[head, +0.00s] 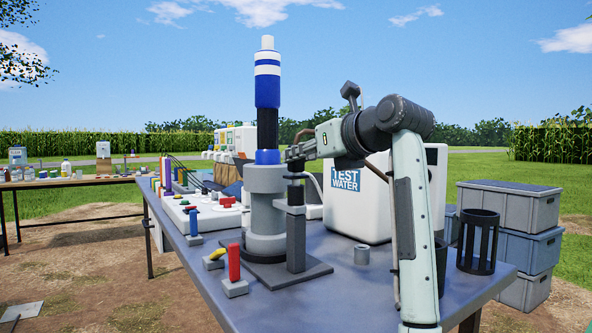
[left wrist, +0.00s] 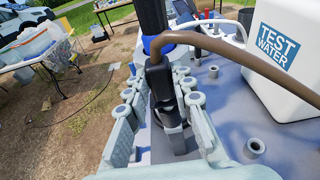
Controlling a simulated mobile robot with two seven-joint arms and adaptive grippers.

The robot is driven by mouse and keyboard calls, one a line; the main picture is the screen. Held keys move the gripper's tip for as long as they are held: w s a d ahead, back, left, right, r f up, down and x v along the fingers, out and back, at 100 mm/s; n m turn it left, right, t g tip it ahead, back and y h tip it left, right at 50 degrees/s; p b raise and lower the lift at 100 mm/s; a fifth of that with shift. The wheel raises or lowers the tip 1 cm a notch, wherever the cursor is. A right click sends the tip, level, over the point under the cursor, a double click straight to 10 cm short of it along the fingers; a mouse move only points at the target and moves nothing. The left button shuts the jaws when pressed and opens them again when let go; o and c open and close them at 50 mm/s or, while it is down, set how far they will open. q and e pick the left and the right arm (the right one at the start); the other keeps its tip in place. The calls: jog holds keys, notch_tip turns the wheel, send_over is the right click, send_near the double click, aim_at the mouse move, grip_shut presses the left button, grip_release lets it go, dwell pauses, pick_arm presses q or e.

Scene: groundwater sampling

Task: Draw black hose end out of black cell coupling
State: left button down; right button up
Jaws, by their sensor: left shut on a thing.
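My left gripper (head: 297,153) is at the side of the grey cell, above a short post. In the left wrist view its jaws (left wrist: 163,88) close on a black hose end (left wrist: 160,78), with a brown hose curving off its top to the right. The black cell coupling (head: 295,193) shows as a dark piece on top of the grey post, under the gripper. The hose end stands upright in line with it. The jaws hide the joint, so I cannot tell how deep the hose end sits. My right gripper is out of view.
The grey cell (head: 265,210) with a tall blue and black column (head: 267,95) stands just left of the gripper. A white test water container (head: 350,205) is behind the arm. The front table top (head: 330,300) is clear.

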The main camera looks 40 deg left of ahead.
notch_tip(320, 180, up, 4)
jog(key=p, duration=0.3)
jog(key=shift+p, duration=0.3)
dwell(0.5)
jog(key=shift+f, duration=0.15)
